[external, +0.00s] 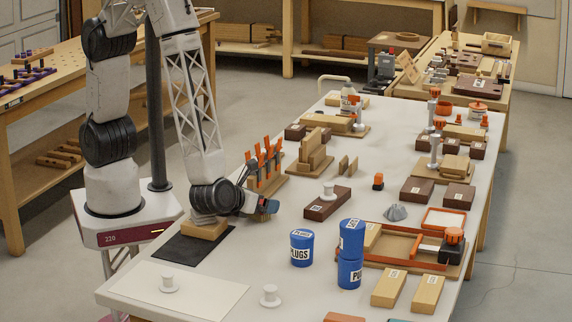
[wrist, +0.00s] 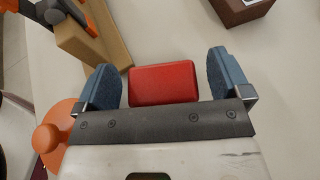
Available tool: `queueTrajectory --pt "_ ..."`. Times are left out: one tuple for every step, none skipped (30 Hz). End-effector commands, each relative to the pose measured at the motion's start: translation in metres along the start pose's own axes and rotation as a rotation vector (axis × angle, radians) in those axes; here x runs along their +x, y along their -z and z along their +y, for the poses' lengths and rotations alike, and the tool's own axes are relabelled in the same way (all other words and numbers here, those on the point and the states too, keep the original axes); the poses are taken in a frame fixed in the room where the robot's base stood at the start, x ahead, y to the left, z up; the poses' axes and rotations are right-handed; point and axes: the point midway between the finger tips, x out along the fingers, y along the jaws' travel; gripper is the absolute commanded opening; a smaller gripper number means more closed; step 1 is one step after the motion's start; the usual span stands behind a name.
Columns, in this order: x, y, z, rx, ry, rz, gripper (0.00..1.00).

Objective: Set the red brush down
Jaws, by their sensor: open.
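The red brush (wrist: 164,83) shows in the wrist view as a red block with rounded edges. It lies between the two blue fingers of my gripper (wrist: 166,78), with a narrow gap on each side. My gripper is open and holds nothing. In the external view my gripper (external: 262,206) is low over the white bench top, to the right of the arm's dark wrist joint. Brown bristles show there at the fingers, but the red top is hidden. I cannot tell from the wrist view how far the brush is above the bench.
A wooden rack with orange-handled tools (external: 265,168) stands just behind my gripper. A dark brown block (external: 328,203) with a white knob lies to the right. Blue plug tubs (external: 302,248) stand in front. A dark mat (external: 195,246) and a white sheet (external: 180,297) lie front left.

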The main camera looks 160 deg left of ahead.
Motion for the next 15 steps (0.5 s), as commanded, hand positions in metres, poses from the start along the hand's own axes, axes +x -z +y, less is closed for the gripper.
queueTrajectory --pt "-0.003 0.0 0.0 0.0 0.002 0.0 0.95" --pt "-0.005 0.0 -0.001 0.0 0.002 0.0 0.95" --pt "-0.008 0.0 -0.001 0.0 0.003 -0.001 0.95" --pt "-0.011 0.0 -0.001 0.0 0.003 -0.001 0.95" --pt "-0.013 0.0 -0.001 0.0 0.002 0.0 0.95" --pt "-0.017 0.0 0.0 0.0 0.002 0.0 0.95" --pt "-0.02 0.0 0.0 0.0 0.002 0.0 0.95" --pt "-0.023 0.0 0.0 0.0 0.003 0.0 0.95" --pt "-0.028 0.0 -0.001 0.0 0.004 0.0 0.95" --pt "-0.031 0.0 -0.001 0.0 0.003 0.0 0.95" --pt "-0.034 0.0 -0.001 -0.001 0.003 0.001 0.95" --pt "-0.039 0.0 -0.001 -0.001 0.003 0.001 0.95" --pt "-0.043 0.0 -0.001 0.0 0.004 0.0 0.95" --pt "-0.046 0.0 0.0 0.0 0.004 0.0 0.95" --pt "-0.049 -0.003 0.0 -0.002 0.002 0.0 0.95"
